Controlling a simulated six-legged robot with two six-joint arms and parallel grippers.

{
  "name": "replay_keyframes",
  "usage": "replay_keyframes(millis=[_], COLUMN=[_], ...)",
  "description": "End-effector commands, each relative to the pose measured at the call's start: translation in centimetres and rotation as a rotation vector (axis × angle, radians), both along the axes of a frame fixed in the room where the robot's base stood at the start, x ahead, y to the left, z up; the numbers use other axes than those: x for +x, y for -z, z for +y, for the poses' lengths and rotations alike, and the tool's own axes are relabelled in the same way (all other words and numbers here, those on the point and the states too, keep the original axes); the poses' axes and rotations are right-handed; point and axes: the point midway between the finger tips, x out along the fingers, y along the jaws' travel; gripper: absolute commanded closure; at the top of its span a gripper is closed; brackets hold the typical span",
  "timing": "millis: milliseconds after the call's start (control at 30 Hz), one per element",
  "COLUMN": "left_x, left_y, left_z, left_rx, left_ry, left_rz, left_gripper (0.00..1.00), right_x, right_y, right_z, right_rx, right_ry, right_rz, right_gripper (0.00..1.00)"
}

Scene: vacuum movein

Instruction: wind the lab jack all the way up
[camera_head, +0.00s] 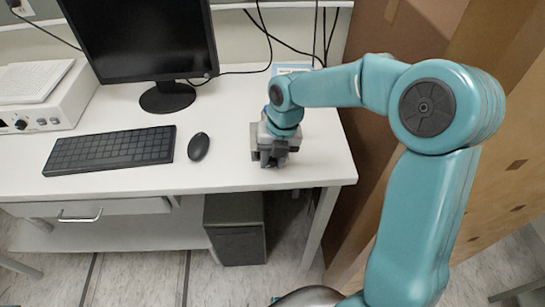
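My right arm reaches in from the right with its wrist over the white desk (205,178), near the desk's right end. My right gripper (270,158) points down, low over the desk top or touching it; which of these I cannot tell. Its dark fingers are small and seen from above, so whether they are open or shut is unclear. Grey parts show around the wrist and fingers; I cannot separate a lab jack from the gripper there. No lab jack is clearly visible elsewhere. My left gripper is out of view.
A black keyboard (110,150), a mouse (198,146) and a monitor (140,40) stand left of my gripper. A white instrument (45,100) is at the far left. A blue and white item (291,68) lies behind my arm. Brown panels (372,150) stand close right of the desk.

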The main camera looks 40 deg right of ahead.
Motion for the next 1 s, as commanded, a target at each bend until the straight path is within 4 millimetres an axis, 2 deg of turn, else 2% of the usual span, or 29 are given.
replay_keyframes(millis=[300, 633, 667, 700, 733, 1000], left_x=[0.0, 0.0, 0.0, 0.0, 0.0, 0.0], left_y=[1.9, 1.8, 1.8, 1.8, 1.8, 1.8], left_z=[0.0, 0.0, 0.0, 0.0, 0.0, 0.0], left_rx=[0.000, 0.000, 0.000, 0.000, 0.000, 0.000], left_ry=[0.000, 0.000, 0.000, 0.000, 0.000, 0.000], left_rz=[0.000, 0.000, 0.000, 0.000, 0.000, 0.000], left_gripper=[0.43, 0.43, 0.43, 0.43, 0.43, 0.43], right_x=[0.0, 0.1, 0.1, 0.1, 0.1, 0.0], right_y=[0.5, 0.2, 0.2, 0.2, 0.2, 0.1], right_z=[-0.3, -0.3, -0.3, -0.3, -0.3, -0.3], right_rx=[0.088, 0.103, 0.103, 0.103, 0.104, 0.104], right_ry=[0.005, 0.002, 0.002, 0.002, 0.001, 0.001], right_rz=[-0.060, -0.073, -0.073, -0.073, -0.072, -0.069], right_gripper=[0.99, 0.99, 0.59, 0.46, 0.43, 0.43])
